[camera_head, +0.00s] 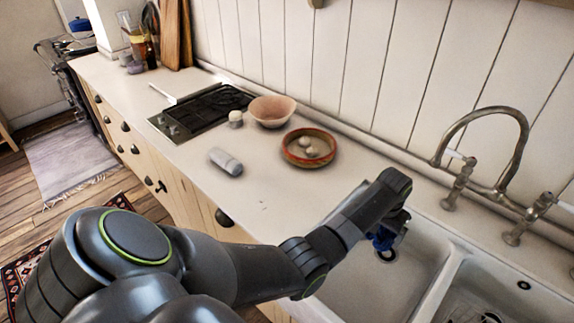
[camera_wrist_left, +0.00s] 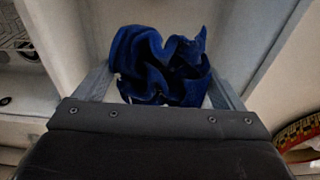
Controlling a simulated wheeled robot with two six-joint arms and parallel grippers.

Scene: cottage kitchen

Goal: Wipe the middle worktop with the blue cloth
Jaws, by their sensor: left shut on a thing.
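The blue cloth (camera_head: 382,242) shows as a small patch at my left gripper (camera_head: 394,232), over the sink; most of it is hidden there by my arm. In the left wrist view the crumpled blue cloth (camera_wrist_left: 160,66) sits between the two fingers of my left gripper (camera_wrist_left: 160,84), which is shut on it. The middle worktop (camera_head: 265,207) is the pale counter stretching from the sink back toward the hob. A few small dark marks show on it near the sink. My right gripper is not in view.
The hob (camera_head: 190,118) lies beyond. The white sink (camera_head: 350,285) and tap (camera_head: 481,112) are at right. Worktop near the sink is clear.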

